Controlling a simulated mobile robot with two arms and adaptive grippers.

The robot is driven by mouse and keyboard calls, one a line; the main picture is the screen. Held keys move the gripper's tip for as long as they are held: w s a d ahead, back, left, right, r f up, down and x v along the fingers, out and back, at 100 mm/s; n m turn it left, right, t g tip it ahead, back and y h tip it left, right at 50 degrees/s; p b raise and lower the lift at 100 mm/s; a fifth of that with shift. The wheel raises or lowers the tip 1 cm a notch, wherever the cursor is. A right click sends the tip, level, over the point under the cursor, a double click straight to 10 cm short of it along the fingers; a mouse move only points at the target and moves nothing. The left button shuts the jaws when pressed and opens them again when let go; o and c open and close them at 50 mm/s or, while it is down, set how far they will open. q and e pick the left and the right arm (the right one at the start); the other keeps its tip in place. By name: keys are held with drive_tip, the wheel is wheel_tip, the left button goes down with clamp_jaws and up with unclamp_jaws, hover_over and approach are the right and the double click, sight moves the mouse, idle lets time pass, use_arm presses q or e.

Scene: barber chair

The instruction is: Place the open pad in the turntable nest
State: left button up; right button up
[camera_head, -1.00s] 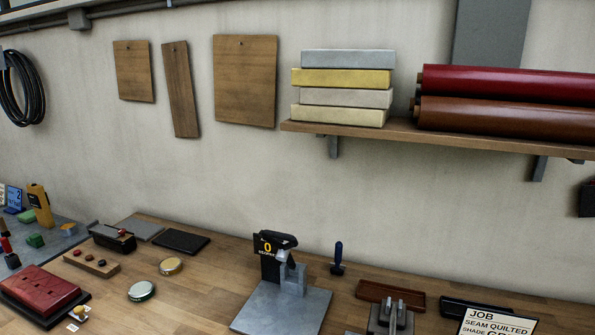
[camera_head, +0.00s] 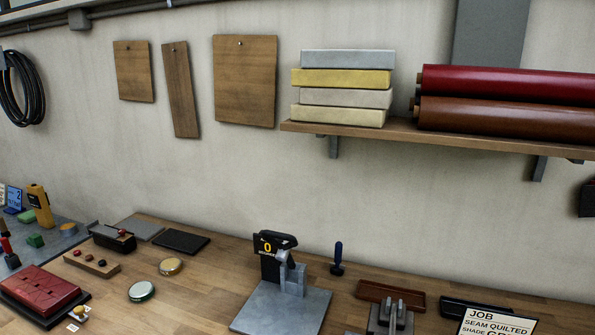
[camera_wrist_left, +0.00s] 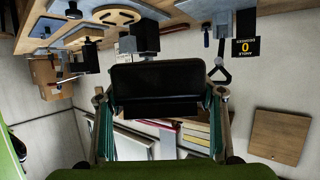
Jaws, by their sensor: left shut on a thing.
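In the left wrist view, my left gripper (camera_wrist_left: 160,98) has a finger on each side of a black padded block (camera_wrist_left: 160,75) and is shut on it. The block looks like the pad. It is held up off the bench, with the wall behind it. Round wooden discs (camera_wrist_left: 116,15) lie on the bench at the top left of that view and may be the turntable. I cannot make out the nest. Neither gripper shows in the head view, and my right gripper is in no view.
In the head view, the bench bears a grey metal stand (camera_head: 283,306) with a "0" display (camera_head: 267,247), a red block (camera_head: 41,288), round tins (camera_head: 142,291) and a dark flat plate (camera_head: 181,242). A wall shelf (camera_head: 455,138) carries foam slabs and rolls. Bare wood shows between the tins and stand.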

use_arm(q)
drive_tip(key=shift+d, duration=0.1)
drive_tip(key=shift+f, duration=0.15)
drive_tip(key=d+f+n+t+y+p, duration=0.1)
drive_tip(key=d+f+n+t+y, duration=0.25)
drive_tip(key=f, duration=0.55)
drive_tip(key=s+d+n+y, duration=0.1)
drive_tip(key=s+d+r+n+t+y+p, duration=0.1)
drive_tip(key=d, duration=0.1)
drive_tip(key=s+d+r+n+y, duration=0.1)
drive_tip(key=shift+s+d+r+n+t, duration=0.1)
drive_tip(key=shift+s+d+n+t, duration=0.05)
drive_tip(key=shift+s+n+t, duration=0.15)
drive_tip(key=shift+w, duration=0.1)
